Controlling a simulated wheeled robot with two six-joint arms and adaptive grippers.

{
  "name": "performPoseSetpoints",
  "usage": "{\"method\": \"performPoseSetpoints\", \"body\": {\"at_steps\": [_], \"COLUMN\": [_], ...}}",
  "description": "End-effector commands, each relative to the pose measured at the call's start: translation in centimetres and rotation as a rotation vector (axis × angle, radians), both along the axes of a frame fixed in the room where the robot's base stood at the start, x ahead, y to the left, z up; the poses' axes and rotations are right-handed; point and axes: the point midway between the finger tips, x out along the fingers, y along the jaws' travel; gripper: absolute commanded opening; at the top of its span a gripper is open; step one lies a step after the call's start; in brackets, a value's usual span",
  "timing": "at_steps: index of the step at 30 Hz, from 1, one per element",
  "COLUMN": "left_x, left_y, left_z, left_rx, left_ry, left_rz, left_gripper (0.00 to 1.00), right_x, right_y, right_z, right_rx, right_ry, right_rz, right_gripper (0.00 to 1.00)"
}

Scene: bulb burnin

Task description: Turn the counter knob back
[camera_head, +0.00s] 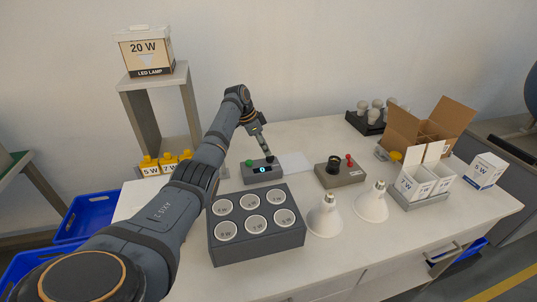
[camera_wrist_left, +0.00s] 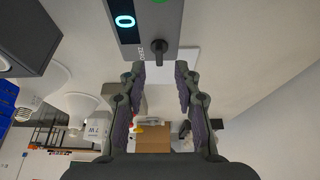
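The counter (camera_head: 262,175) is a small grey box on the table, with a lit blue display, a green button and a dark knob. In the left wrist view the counter (camera_wrist_left: 148,22) fills the top, and its display (camera_wrist_left: 125,20) reads 0. The black counter knob (camera_wrist_left: 159,46) shows with its pointer towards the bottom of that view. My left gripper (camera_wrist_left: 160,68) is open and empty, its fingers apart on either side of the knob's line. In the head view the left gripper (camera_head: 265,150) is just above and behind the counter, partly hiding the knob. My right gripper is not in view.
A dark rack (camera_head: 257,242) with several numbered cups stands in front of the counter. A grey box (camera_head: 340,180) with a black socket and red lever is to the right. Two reflector bulbs (camera_head: 325,222) stand near it. A cardboard box (camera_head: 430,125) is at the right.

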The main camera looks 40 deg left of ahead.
Motion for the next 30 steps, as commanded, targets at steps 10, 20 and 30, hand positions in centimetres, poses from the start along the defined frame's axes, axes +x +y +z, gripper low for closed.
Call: {"method": "performPoseSetpoints", "body": {"at_steps": [10,20,30], "left_x": [1.2,1.2,1.2], "left_y": [-1.1,-1.1,-1.1], "left_z": [-3.8,-3.9,-3.9], "left_rx": [0.000,0.001,0.000], "left_ry": [-0.002,-0.001,0.000], "left_rz": [-0.001,-0.001,-0.001], "left_gripper": [0.32,0.20,0.00], "right_x": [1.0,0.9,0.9], "right_y": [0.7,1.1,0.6], "right_z": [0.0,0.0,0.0], "right_rx": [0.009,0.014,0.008], "right_ry": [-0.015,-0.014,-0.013], "right_rz": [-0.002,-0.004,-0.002], "right_gripper": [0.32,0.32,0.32]}}
